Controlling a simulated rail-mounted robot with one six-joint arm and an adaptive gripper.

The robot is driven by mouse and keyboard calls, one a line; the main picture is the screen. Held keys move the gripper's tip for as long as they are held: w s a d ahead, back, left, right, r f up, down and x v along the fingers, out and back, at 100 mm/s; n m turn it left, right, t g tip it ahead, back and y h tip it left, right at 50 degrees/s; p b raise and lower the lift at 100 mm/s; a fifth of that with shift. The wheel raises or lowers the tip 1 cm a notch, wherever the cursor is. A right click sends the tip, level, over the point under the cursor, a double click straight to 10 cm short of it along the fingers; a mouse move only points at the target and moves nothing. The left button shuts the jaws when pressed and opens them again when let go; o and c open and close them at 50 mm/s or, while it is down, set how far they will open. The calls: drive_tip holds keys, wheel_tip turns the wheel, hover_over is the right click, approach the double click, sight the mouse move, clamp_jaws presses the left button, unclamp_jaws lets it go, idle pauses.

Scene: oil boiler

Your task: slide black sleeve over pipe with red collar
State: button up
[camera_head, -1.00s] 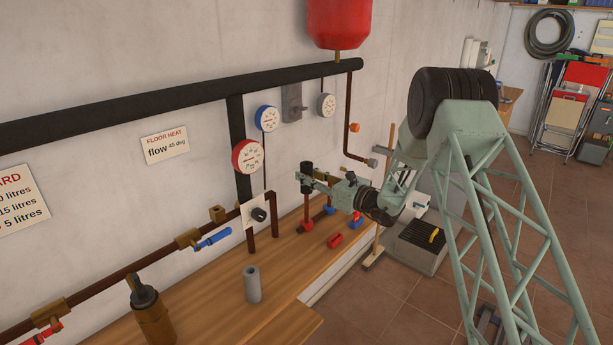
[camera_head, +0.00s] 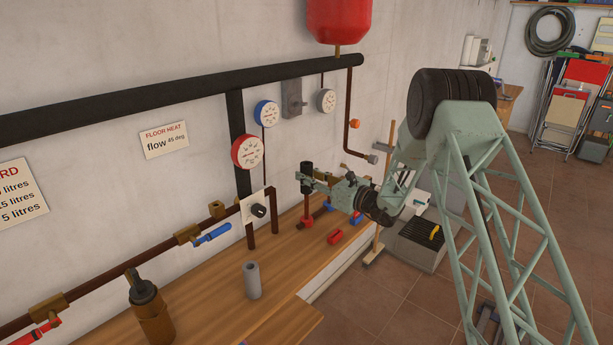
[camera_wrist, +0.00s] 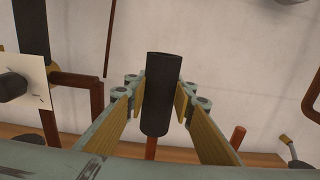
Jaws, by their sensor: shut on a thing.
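The black sleeve (camera_head: 307,168) is upright in my gripper (camera_head: 306,180), above the workbench. In the wrist view the sleeve (camera_wrist: 161,80) stands between the two fingers of my gripper (camera_wrist: 160,100), which are shut on its sides. The pipe with the red collar (camera_head: 307,222) stands on the bench directly below the sleeve in the head view. In the wrist view a reddish-brown pipe (camera_wrist: 151,148) shows under the sleeve's lower end, slightly left of its middle. I cannot tell whether the pipe's top is inside the sleeve.
Another reddish pipe end (camera_wrist: 238,136) stands right of the fingers in the wrist view. A grey cylinder (camera_head: 252,280) stands nearer the camera. Wall pipes and gauges (camera_head: 247,151) are left.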

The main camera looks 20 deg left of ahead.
drive_tip(key=shift+f+b, duration=3.65)
drive_tip(key=shift+f, duration=2.8)
idle(0.7)
drive_tip(key=o, duration=1)
drive_tip(key=shift+c, duration=0.2)
drive_tip(key=shift+s+d, duration=0.1)
drive_tip(key=shift+d, duration=0.05)
